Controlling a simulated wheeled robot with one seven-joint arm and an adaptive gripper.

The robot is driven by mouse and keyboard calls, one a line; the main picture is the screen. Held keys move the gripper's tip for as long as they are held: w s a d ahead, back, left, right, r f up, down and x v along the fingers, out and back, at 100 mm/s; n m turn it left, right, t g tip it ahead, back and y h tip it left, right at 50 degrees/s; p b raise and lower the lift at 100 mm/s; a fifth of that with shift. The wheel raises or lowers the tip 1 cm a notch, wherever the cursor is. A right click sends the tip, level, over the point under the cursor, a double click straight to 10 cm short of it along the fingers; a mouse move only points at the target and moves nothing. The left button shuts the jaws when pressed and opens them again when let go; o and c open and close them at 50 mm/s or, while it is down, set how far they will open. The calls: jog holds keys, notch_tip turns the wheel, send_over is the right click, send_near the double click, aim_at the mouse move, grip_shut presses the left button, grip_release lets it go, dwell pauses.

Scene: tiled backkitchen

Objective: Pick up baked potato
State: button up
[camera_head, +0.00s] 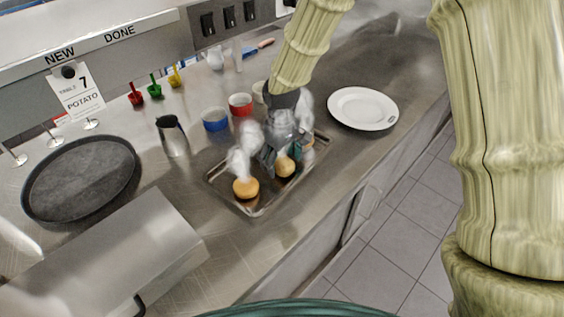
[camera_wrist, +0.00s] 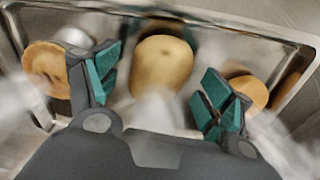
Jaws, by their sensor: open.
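A baked potato (camera_wrist: 161,65) lies on the metal tray between my gripper's open fingers in the wrist view. In the head view it is the potato (camera_head: 285,167) just below my gripper (camera_head: 277,156). Another potato (camera_head: 245,187) lies on the tray to the left, with steam rising from it. In the wrist view a potato (camera_wrist: 45,68) shows to the left and another potato (camera_wrist: 250,92) to the right, partly behind the finger. My gripper (camera_wrist: 158,90) is open around the middle potato, and I see no firm contact. Steam blurs parts of both views.
The shallow metal tray (camera_head: 256,210) stands on the steel counter. A white plate (camera_head: 362,108) is to its right. A metal pitcher (camera_head: 172,137), a blue bowl (camera_head: 215,120) and a red bowl (camera_head: 240,105) stand behind it. A dark round pan (camera_head: 80,180) lies at the left.

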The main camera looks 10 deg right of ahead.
jog(key=shift+w+f, duration=0.35)
jog(key=shift+f, duration=0.4)
jog(key=shift+s+r, duration=0.15)
jog(key=shift+s, duration=0.15)
jog(key=shift+w, duration=0.15)
jog(key=c, duration=1.2)
